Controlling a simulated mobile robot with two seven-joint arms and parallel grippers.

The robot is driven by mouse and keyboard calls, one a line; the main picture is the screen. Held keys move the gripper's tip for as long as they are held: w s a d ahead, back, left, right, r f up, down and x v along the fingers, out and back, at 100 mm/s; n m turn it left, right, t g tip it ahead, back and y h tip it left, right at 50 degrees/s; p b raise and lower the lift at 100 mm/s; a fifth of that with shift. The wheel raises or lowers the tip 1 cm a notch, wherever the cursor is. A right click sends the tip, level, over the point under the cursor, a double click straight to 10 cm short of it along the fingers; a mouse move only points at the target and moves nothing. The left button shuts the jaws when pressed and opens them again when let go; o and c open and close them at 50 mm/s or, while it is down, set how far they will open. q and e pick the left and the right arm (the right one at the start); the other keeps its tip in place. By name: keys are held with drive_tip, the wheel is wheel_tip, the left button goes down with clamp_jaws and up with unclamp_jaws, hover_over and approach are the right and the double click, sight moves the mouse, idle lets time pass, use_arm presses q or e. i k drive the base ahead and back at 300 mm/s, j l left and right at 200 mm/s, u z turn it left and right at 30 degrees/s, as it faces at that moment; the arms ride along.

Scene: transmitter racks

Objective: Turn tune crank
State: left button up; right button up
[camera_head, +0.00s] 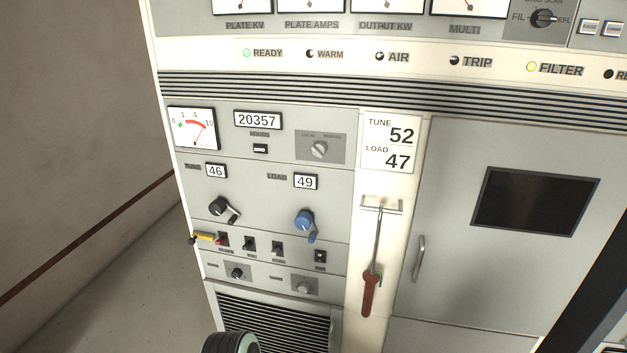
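The tune crank (219,207) is a black knob with a small dark handle pointing down and right. It sits on the grey panel below the TUNE counter (216,171), which reads 46. Nothing touches the crank. A card (390,143) to the right reads TUNE 52 and LOAD 47. Neither of my grippers shows in the head view. A dark rounded part with a pale green ring (231,343) at the bottom edge looks like part of my arm.
A blue load crank (304,221) sits right of the tune crank, below a LOAD counter (305,182) reading 49. A yellow and red piece (206,237) sticks out below left. A red-handled lever (371,291) hangs on the right. Open floor (140,300) lies left of the rack.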

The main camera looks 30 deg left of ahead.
sight(217, 206)
drive_tip(key=k+j+u, duration=0.15)
drive_tip(key=u, duration=1.3)
